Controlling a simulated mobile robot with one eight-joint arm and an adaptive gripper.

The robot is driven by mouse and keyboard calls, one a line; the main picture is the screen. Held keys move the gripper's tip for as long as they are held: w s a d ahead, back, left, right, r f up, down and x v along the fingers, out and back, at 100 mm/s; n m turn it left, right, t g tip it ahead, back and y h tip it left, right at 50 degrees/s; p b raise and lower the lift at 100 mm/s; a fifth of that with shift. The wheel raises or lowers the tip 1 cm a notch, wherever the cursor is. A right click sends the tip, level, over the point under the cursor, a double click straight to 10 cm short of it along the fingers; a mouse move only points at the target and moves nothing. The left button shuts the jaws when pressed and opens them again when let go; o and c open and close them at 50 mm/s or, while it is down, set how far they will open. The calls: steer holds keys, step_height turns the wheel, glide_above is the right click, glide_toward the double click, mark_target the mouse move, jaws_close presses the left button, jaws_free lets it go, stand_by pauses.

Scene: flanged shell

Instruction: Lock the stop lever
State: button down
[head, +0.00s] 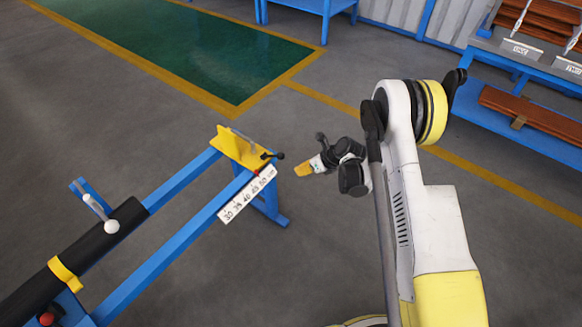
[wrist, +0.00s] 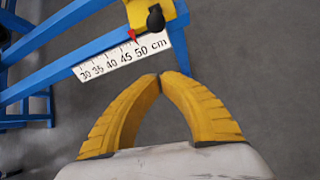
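The stop lever, with a black knob (head: 279,156), is on the yellow stop (head: 238,147) at the far end of the blue rail frame. In the wrist view the black knob (wrist: 155,18) is at the top, in front of the yellow stop (wrist: 138,12). Whether the lever is locked cannot be told. My gripper (head: 299,170) is to the right of the lever and apart from it. In the wrist view my gripper's yellow fingertips (wrist: 161,75) meet with nothing between them, below the scale. A red pointer (wrist: 132,35) is by the scale, near 45 to 50.
The white scale (head: 248,195) is fixed along the near blue rail (head: 170,255). A blue bench (head: 520,75) stands at upper right. The floor around my gripper is clear.

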mark_target(272, 156)
steer(key=b+x, duration=0.4)
steer(key=x, duration=0.6)
steer(key=shift+w+a+r+b, duration=0.15)
steer(key=shift+w+r, duration=0.15)
steer(key=shift+r, duration=0.35)
steer(key=shift+w+a+r+b, duration=0.1)
steer(key=shift+w+r+b, duration=0.15)
steer(key=shift+r, duration=0.4)
steer(key=shift+w+a+r+b, duration=0.1)
steer(key=shift+w+r, duration=0.2)
steer(key=shift+r, duration=0.35)
steer(key=shift+d, duration=0.1)
